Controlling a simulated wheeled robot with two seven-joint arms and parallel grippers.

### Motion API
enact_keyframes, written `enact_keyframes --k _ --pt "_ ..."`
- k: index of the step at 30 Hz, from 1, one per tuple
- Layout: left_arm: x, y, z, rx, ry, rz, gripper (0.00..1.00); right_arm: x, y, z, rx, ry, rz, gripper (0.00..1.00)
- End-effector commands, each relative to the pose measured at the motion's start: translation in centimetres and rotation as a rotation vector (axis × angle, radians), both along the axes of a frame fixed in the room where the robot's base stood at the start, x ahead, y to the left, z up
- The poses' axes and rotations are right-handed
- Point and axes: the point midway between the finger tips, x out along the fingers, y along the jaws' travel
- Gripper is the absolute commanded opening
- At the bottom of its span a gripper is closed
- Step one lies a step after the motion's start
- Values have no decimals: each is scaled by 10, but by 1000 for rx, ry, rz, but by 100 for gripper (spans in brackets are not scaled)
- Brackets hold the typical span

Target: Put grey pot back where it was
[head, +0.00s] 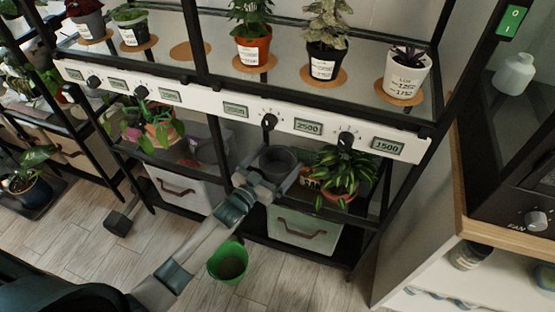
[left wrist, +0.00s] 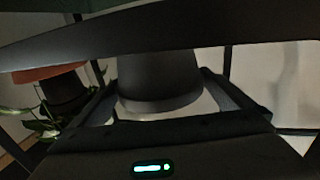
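The grey pot (head: 279,161) is dark, round and looks empty from above. It is at the lower shelf of the plant rack, just below the white dial panel. My left gripper (head: 268,183) reaches in from the front with a finger on each side of the pot. In the left wrist view the grey pot (left wrist: 158,80) is upright and fills the gap between the fingertips. A dark bar hides its top there. I cannot tell whether its base rests on the shelf. My right gripper is not in view.
A leafy plant (head: 343,172) stands close right of the pot, and a terracotta-potted plant (head: 160,128) is further left. The dial panel (head: 215,108) runs just above. An empty cork mat (head: 190,51) lies on the upper shelf. A green bucket (head: 228,262) stands on the floor.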

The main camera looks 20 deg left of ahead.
Motion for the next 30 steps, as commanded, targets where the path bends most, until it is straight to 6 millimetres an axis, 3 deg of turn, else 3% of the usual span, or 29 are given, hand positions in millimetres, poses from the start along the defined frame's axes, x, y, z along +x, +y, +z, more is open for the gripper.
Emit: enact_keyframes --k 6,11,30 --pt "0 0 4 0 -1 0 100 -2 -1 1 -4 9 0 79" --pt "-12 4 2 0 1 0 100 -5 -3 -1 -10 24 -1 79" --pt "-105 32 3 0 1 0 100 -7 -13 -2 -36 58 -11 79"
